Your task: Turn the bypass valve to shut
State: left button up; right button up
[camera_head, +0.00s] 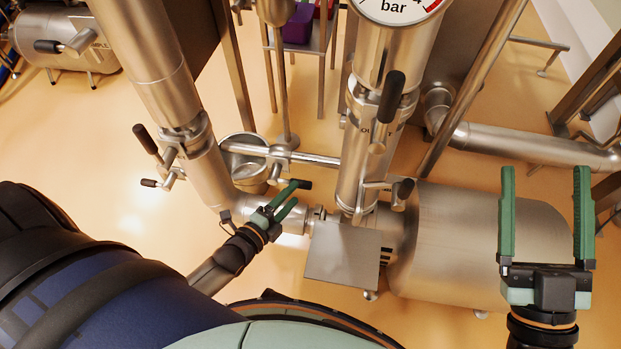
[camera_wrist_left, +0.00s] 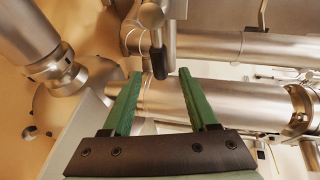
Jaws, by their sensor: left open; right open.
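A small valve (camera_head: 279,158) sits on the thin horizontal pipe left of the central column; I take it for the bypass valve, though no label shows. Its lever ends in a black grip (camera_head: 304,184). My left gripper (camera_head: 297,192) is open, its fingertips close to that grip. In the left wrist view the black grip (camera_wrist_left: 159,62) points down, its end appearing between the two open green fingertips (camera_wrist_left: 160,73); I cannot tell whether it is between them in depth. My right gripper (camera_head: 545,170) is open and empty, in front of the horizontal tank at the right.
Other black-handled levers stand on the left pipe (camera_head: 147,141) and the central column (camera_head: 391,96). A metal box (camera_head: 343,254) is right of my left gripper, beside the large tank (camera_head: 455,240). A thicker pipe (camera_head: 290,216) runs below the thin one.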

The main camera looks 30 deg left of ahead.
aim_at(300, 188)
pick_arm(q)
jog(key=b+x, duration=0.1)
jog(key=x, duration=0.2)
jog(key=shift+w+f, duration=0.15)
jog(key=shift+w, duration=0.15)
jog(key=shift+b+x, duration=0.85)
jog(key=shift+x, duration=1.75)
pick_arm(e)
jog(key=shift+s+a+r+n+y, duration=0.2)
jog(key=shift+s+r+n+y, duration=0.85)
jog(key=shift+y, duration=0.25)
jog(key=shift+s+a+r+n+y, duration=0.2)
jog(key=shift+s+r+n+y, duration=0.7)
jog(key=shift+s+y, duration=0.3)
pick_arm(q)
jog(key=shift+d, duration=0.1)
pick_arm(e)
jog(key=shift+w, duration=0.15)
pick_arm(q)
grip_shut()
